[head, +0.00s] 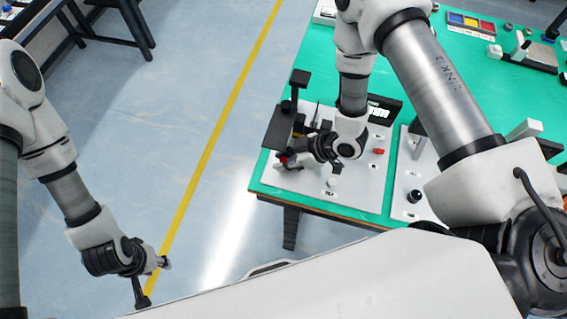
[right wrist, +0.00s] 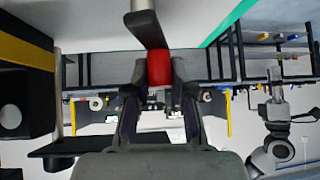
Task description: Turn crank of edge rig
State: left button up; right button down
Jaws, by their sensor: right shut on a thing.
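The edge rig (head: 362,193) is a pale plate with small fittings at the near left corner of the green table. My right gripper (head: 287,160) is low over its left edge. In the right wrist view, my right gripper (right wrist: 160,85) is shut on the red crank handle (right wrist: 160,66), which lies between its two fingers. A dark crank arm (right wrist: 147,28) runs up from the handle. In the head view the gripper hides most of the crank. My left gripper (head: 154,283) is open and empty over the floor, away from the table.
A dark upright fitting (head: 280,126) stands at the rig's left side, close to my right gripper. A second pale panel (head: 404,177) with a black knob (head: 415,196) lies to the right. Trays and small parts are at the back right. Floor left of the table is clear.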

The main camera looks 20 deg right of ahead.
jog(key=m, duration=0.1)
jog(key=m+t, duration=0.1)
jog(key=m+t+h, duration=0.1)
jog(key=shift+w+d+f+b, duration=0.15)
jog(key=shift+w+d+b, duration=0.1)
jog(key=shift+w+b, duration=0.1)
jog(key=m+h, duration=0.1)
jog(key=m+t, duration=0.1)
jog(key=shift+w+d+m+h, duration=0.3)
jog(key=shift+w+d+h, duration=0.05)
jog(key=shift+w+h, duration=0.05)
jog(key=m+h, duration=0.1)
jog(key=m+t, duration=0.1)
jog(key=shift+w+d+m+h+p, duration=0.3)
jog(key=shift+d+h, duration=0.05)
jog(key=shift+h, duration=0.05)
jog(key=shift+w+d+m+t+h+p, duration=0.15)
jog(key=shift+d+m+t+h+p, duration=0.15)
jog(key=shift+m+h, duration=0.45)
jog(key=shift+w+d+m+t+h+p, duration=0.1)
jog(key=shift+d+m+t+h+p, duration=0.25)
jog(key=shift+m, duration=0.6)
jog(key=c, duration=1)
grip_release()
jog(key=shift+o, duration=0.2)
